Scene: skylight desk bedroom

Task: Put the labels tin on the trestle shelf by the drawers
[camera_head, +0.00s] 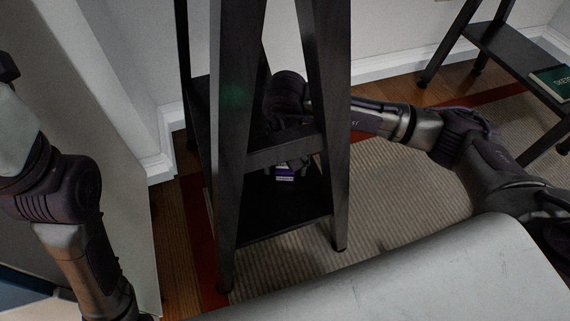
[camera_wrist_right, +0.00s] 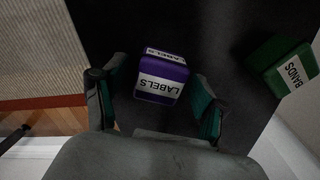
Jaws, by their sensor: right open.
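The labels tin is a purple box with a white LABELS sticker. In the right wrist view the labels tin (camera_wrist_right: 163,76) stands on a dark board, between the two fingers of my right gripper (camera_wrist_right: 152,92), which is open with gaps beside the tin. In the head view the labels tin (camera_head: 285,172) shows small and partly covered, at the low board of the black trestle shelf (camera_head: 275,218). My right arm reaches in behind the trestle's legs, which hide most of that gripper. My left arm is at the left edge; its gripper is out of frame.
A green BANDS tin (camera_wrist_right: 290,68) stands on the same dark board, to the right in the wrist view. Another black shelf (camera_head: 510,55) with a green book (camera_head: 551,82) is at the upper right. A pale surface (camera_head: 400,275) fills the lower front.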

